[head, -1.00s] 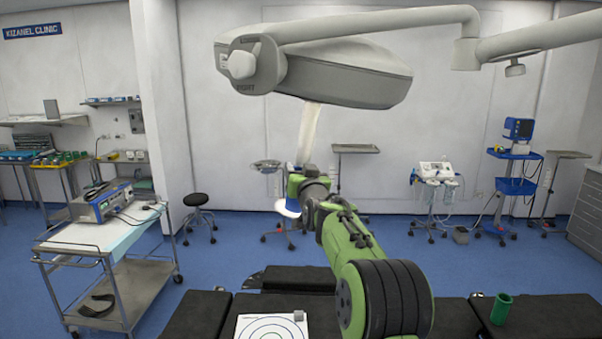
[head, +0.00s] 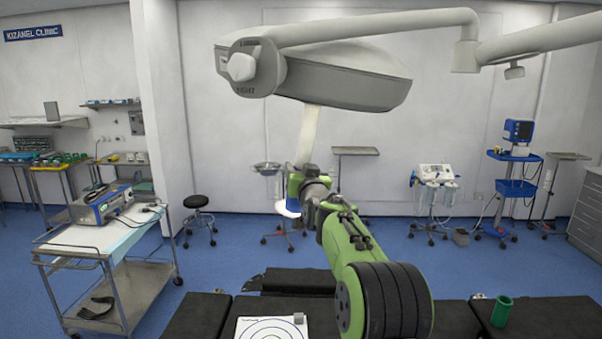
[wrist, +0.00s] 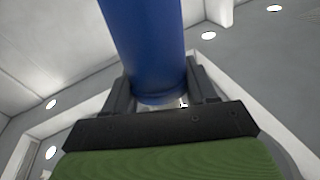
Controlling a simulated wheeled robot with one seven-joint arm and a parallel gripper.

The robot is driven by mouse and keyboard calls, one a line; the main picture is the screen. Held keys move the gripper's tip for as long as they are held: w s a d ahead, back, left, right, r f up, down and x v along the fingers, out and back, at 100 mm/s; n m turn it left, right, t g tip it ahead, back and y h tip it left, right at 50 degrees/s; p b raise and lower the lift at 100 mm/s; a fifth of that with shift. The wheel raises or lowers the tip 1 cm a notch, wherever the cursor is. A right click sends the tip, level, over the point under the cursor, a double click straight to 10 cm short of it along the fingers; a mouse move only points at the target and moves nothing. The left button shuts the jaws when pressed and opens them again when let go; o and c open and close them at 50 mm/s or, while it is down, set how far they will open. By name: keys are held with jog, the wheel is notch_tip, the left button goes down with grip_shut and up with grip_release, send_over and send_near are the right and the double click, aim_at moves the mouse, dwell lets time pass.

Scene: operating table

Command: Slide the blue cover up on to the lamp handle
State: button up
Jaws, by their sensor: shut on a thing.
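The blue cover (wrist: 148,45) is a smooth blue tube in the wrist view. Its lower end sits between the two dark fingers of my gripper (wrist: 163,95), which is shut on it, and it runs up out of the frame. The grey surgical lamp (head: 345,78) hangs overhead in the head view. A pale shaft, which looks like its handle (head: 307,135), reaches down from it towards my wrist.
The lamp's jointed arm (head: 375,22) runs across the top. The black operating table (head: 195,318) lies below, with a white target board (head: 255,328) and a green cup (head: 501,310). A steel trolley (head: 85,250) stands at left.

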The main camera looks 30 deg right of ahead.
aim_at(311, 126)
jog(key=shift+s+d+r+p, duration=0.15)
jog(key=shift+s+r+p, duration=0.1)
jog(key=shift+r+p, duration=1.1)
jog(key=shift+s+d+r+p, duration=0.2)
jog(key=shift+r+p, duration=0.5)
jog(key=shift+r, duration=1.25)
jog(key=shift+s+d+r+p, duration=0.15)
jog(key=shift+s+r+p, duration=0.1)
jog(key=shift+r+p, duration=1.1)
jog(key=shift+s+r, duration=0.1)
jog(key=shift+r, duration=0.5)
jog(key=shift+s+d+r+p, duration=0.1)
jog(key=shift+r+p, duration=0.35)
jog(key=shift+r, duration=0.4)
jog(key=o, duration=1.4)
jog(key=shift+f, duration=0.15)
jog(key=shift+s, duration=0.1)
jog(key=b+v, duration=0.7)
jog(key=v, duration=0.8)
jog(key=shift+s+b, duration=0.3)
jog(key=shift+s, duration=0.05)
